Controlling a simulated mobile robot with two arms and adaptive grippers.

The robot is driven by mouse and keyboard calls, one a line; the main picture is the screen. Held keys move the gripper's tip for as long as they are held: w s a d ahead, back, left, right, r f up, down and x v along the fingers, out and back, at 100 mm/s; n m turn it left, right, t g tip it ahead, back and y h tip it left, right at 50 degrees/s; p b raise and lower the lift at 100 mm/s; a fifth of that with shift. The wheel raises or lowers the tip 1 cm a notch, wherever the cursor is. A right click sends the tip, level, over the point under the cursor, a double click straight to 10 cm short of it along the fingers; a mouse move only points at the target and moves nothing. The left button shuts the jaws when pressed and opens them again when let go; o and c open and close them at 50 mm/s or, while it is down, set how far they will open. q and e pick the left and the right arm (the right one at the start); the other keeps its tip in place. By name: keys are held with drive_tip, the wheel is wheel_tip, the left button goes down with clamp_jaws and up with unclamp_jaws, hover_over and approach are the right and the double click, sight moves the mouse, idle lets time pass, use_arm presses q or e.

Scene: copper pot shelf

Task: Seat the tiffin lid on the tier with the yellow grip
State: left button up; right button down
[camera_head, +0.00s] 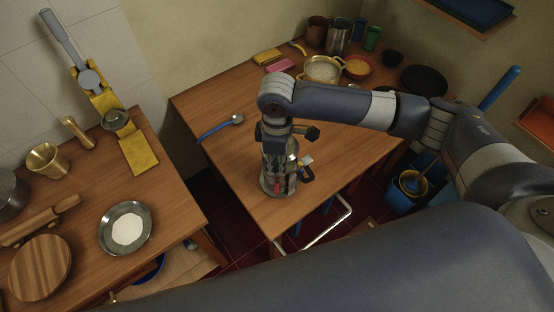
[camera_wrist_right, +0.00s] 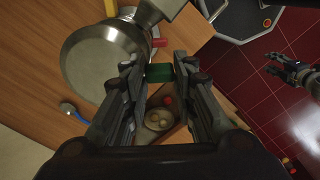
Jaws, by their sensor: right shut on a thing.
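My right gripper (camera_head: 282,172) points down over the near part of the middle table. In the right wrist view its fingers (camera_wrist_right: 159,78) are closed on a green grip (camera_wrist_right: 159,72). A round steel tiffin part (camera_wrist_right: 95,60) lies left of the fingers there; I cannot tell whether it is the lid or a tier. A red grip (camera_wrist_right: 160,42) and a yellow piece (camera_wrist_right: 110,8) show near it. In the head view the steel tiffin (camera_head: 267,184) is mostly hidden by the gripper. My left gripper (camera_wrist_right: 270,63) shows open and empty at the right edge of the wrist view.
A blue-handled ladle (camera_head: 220,127) lies at the table's left. Pots, cups and bowls, including a brass pan (camera_head: 323,68), crowd its back. The middle right of the table is clear. The left counter holds a steel plate (camera_head: 125,228), a round board (camera_head: 40,267) and a press (camera_head: 115,118).

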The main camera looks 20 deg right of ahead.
drive_tip(key=shift+w+f+b, duration=0.1)
drive_tip(key=shift+f+b, duration=1)
drive_tip(key=shift+b, duration=0.15)
wheel_tip(320, 180, down, 3)
drive_tip(key=b, duration=0.3)
drive_tip(key=shift+r, duration=0.15)
drive_tip(key=shift+f+p, duration=0.2)
drive_tip(key=shift+p, duration=0.1)
drive_tip(key=shift+f, duration=0.25)
drive_tip(key=shift+p, duration=0.35)
drive_tip(key=shift+f, duration=0.2)
drive_tip(key=c, duration=1.2)
unclamp_jaws()
